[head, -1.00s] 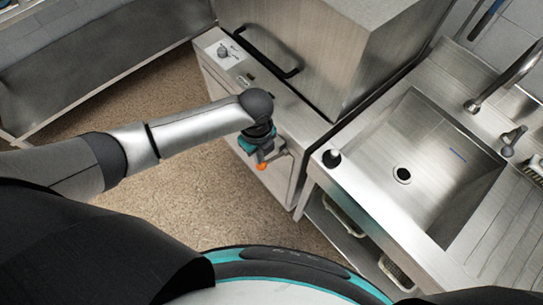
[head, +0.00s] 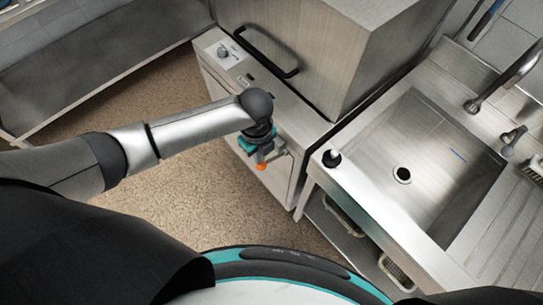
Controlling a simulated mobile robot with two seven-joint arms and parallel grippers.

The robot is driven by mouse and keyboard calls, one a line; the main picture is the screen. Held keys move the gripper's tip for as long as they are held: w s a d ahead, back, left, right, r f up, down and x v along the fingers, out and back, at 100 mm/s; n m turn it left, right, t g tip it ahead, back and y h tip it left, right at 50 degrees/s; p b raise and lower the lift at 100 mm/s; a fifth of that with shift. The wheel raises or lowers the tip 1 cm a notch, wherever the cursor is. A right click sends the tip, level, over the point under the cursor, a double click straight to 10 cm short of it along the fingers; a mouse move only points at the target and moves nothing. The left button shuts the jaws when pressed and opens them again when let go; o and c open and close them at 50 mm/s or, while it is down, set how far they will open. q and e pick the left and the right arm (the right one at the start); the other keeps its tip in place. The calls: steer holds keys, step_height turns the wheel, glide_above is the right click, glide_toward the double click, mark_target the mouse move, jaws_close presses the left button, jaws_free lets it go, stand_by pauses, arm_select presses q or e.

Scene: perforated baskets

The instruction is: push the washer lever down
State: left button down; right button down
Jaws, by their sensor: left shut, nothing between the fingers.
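The washer (head: 370,45) is a large steel box-shaped hood on a steel base, at the top middle of the head view. A dark bar handle (head: 267,66) runs along its front edge; it looks like the lever. My left gripper (head: 261,165) is shut and empty, with orange at its tips. It is in front of the base's front face, nearer to me than the bar and apart from it. My wrist partly hides the base. My right gripper is not in view.
A control panel with a knob (head: 223,51) is left of the bar. A steel sink (head: 425,150) with a tap (head: 500,78) is at right, with a black knob (head: 331,158) on its near left corner. Perforated baskets (head: 396,272) sit below. Speckled floor (head: 130,110) is clear at left.

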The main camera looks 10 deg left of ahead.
mark_target(260, 166)
arm_select(q)
steer(key=shift+s+f+b, duration=0.1)
steer(key=shift+f+b, duration=2.75)
steer(key=shift+f, duration=1.45)
steer(key=shift+r, duration=0.2)
step_height(260, 166, up, 12)
steer(key=p, duration=1.2)
steer(key=shift+p, duration=0.35)
steer(key=shift+f, duration=0.1)
